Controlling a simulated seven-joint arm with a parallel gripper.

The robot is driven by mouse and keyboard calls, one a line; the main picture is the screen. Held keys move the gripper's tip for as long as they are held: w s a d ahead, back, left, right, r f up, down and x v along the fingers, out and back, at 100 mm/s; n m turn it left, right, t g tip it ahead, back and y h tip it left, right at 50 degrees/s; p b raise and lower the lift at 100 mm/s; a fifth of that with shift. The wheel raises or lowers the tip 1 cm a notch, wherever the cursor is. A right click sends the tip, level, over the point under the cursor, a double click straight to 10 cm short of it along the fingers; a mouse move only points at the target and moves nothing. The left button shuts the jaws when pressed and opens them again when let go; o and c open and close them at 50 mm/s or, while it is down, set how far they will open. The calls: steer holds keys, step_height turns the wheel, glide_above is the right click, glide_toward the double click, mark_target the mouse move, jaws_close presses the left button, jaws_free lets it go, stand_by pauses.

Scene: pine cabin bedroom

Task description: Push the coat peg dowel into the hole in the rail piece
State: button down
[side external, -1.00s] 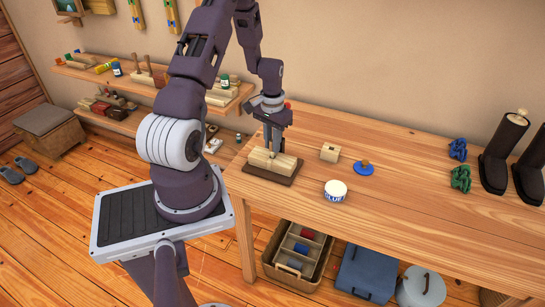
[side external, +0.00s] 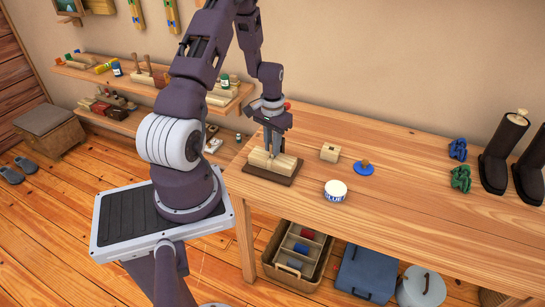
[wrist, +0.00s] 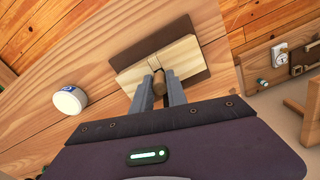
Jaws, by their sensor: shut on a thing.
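The rail piece (side external: 285,165) is a pale wooden block on a dark brown board (side external: 268,177) near the left end of the workbench. It also shows in the wrist view (wrist: 187,56). My gripper (side external: 271,149) points down over the middle of the rail piece. In the wrist view, its fingers (wrist: 160,86) are shut on the coat peg dowel (wrist: 159,88), a short brown cylinder seen nearly end-on. The dowel stands over the rail piece.
A small pale block (side external: 330,153), a blue dish (side external: 364,169) and a white glue tub (side external: 335,191) stand to the right. Blue (side external: 458,149) and green (side external: 461,178) clamp-like things and dark boots (side external: 500,150) are farther right. The bench front is mostly clear.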

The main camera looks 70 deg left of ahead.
steer(key=shift+f, duration=0.75)
steer(key=c, duration=1.2)
jaws_free()
steer(key=shift+c, duration=0.2)
steer(key=shift+r, duration=0.1)
